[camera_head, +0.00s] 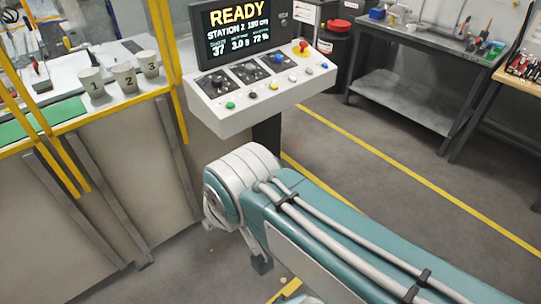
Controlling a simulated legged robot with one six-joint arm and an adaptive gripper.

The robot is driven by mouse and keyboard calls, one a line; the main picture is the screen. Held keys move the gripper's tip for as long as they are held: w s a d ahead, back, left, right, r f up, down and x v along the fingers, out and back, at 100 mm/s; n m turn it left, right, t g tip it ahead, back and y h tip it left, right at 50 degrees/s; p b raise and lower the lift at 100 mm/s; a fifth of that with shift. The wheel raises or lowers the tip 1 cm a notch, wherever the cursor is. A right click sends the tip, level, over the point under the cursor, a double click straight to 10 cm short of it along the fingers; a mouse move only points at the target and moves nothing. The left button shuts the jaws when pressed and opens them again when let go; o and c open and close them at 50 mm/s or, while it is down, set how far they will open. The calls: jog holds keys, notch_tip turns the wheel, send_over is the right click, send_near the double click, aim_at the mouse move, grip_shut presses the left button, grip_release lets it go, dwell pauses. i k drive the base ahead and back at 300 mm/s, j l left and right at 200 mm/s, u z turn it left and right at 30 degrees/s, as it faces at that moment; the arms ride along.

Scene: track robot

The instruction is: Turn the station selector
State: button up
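A white control console (262,100) stands upper centre on a dark post. Its sloped top has three dark dial panels: a left dial (217,80), a middle dial (250,68) and a right dial with a blue cap (278,58). Their labels are too small to read, so I cannot tell which is the station selector. The screen (238,30) above reads "READY" and "STATION 2 180 cm". My teal and white arm crosses the lower right, its rounded white joint below and in front of the console, apart from the dials. My gripper's fingers do not show.
A red mushroom button (301,47) and small coloured buttons sit on the console. Cups marked 1, 2 and 3 (124,77) stand left on a bench behind yellow rails (165,50). A metal workbench (420,95) stands at the right. The floor between has yellow lines and is clear.

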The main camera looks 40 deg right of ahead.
aim_at(216, 81)
jog(key=i+l, duration=0.4)
jog(key=i, duration=0.15)
jog(key=i+l, duration=0.45)
jog(key=i, duration=0.15)
jog(key=k+z, duration=0.05)
